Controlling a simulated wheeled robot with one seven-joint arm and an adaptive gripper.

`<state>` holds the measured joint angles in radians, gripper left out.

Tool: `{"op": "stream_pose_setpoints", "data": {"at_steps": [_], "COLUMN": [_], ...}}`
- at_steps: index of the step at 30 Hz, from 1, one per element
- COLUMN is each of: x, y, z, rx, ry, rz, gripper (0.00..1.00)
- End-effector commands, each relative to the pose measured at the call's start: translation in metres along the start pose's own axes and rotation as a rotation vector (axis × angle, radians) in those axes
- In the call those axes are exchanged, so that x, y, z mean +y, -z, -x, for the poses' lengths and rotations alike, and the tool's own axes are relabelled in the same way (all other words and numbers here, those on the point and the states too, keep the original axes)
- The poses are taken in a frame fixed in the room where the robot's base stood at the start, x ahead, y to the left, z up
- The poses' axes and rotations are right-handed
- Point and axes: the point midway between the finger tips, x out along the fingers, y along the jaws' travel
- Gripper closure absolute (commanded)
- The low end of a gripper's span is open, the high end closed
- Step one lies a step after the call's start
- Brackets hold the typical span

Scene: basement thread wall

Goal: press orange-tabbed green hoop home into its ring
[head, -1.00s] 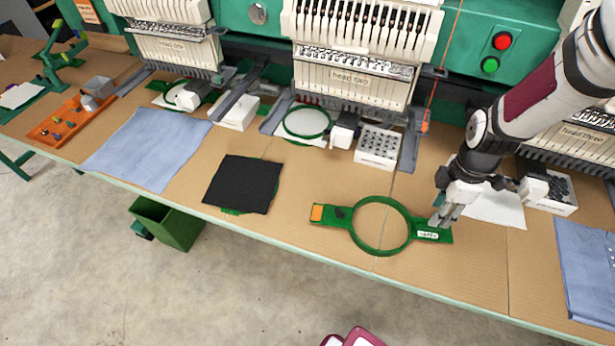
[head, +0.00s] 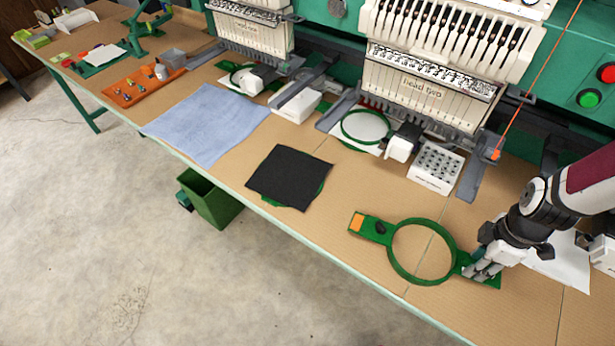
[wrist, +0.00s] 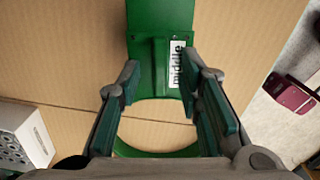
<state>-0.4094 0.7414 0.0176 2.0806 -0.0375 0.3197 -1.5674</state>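The orange-tabbed green hoop (head: 393,262) lies flat on the tan tabletop near its front edge. Its orange tab (head: 356,222) is at the left end, with a dark knob beside it. My gripper (head: 480,268) is over the hoop's right-hand arm and hides part of it. In the wrist view my gripper (wrist: 165,100) is open, its two fingers apart on either side of the green arm (wrist: 155,60), which has a "middle" label (wrist: 177,65). I cannot tell whether the fingers touch it. A black cloth (head: 290,175) lies left of the hoop, with green edges showing beneath it.
Behind stands the "head two" machine (head: 415,90), with a green ring on white cloth (head: 348,132) under it. A white box of bobbins (head: 436,168) sits between machine and hoop. Blue cloth (head: 205,125) and an orange tray (head: 145,88) lie left. A green bin (head: 212,200) is below.

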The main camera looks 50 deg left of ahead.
Motion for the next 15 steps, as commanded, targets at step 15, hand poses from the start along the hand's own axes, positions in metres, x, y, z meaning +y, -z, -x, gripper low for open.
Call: {"op": "stream_pose_setpoints", "data": {"at_steps": [15], "x": [0.0002], "y": [0.0001], "z": [0.0029], "rx": [0.000], "ry": [-0.001], "rz": [0.000], "gripper": [1.00]}}
